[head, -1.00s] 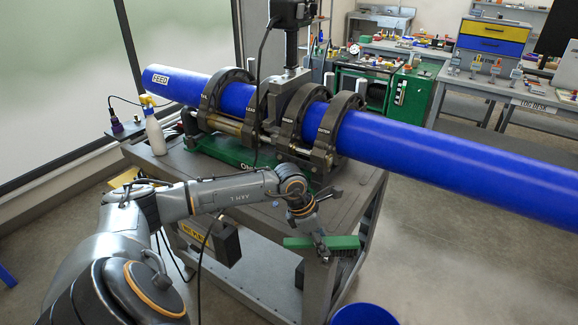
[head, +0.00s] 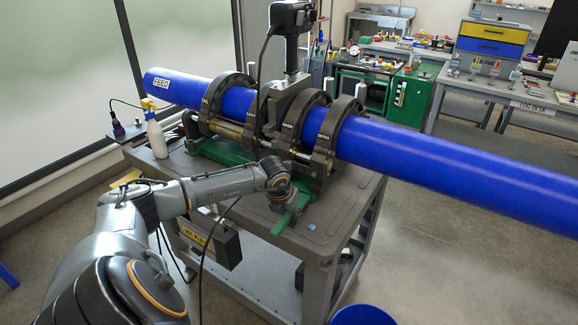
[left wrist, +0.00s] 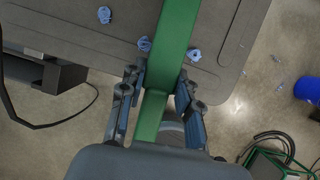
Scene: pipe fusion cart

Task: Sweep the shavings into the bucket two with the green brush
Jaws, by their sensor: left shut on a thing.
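My left gripper (head: 284,207) is shut on the green brush (head: 283,224), over the front part of the cart top. In the left wrist view the brush (left wrist: 176,45) runs between the two fingers (left wrist: 156,92) and reaches up across the grey top; its bristles are hidden. Blue curled shavings lie on the top: one left of the brush (left wrist: 144,45), one to its right (left wrist: 194,55), one farther left (left wrist: 104,14). One shaving (head: 311,227) shows in the head view. A blue bucket (head: 363,315) stands on the floor at the front right; no label shows. My right gripper is out of view.
The grey cart (head: 345,205) carries a clamp machine (head: 290,125) with a long blue pipe (head: 430,160) jutting right. A spray bottle (head: 155,138) stands at its left. A dark box (head: 228,247) hangs at the front. Small blue scraps (left wrist: 280,57) lie on the floor.

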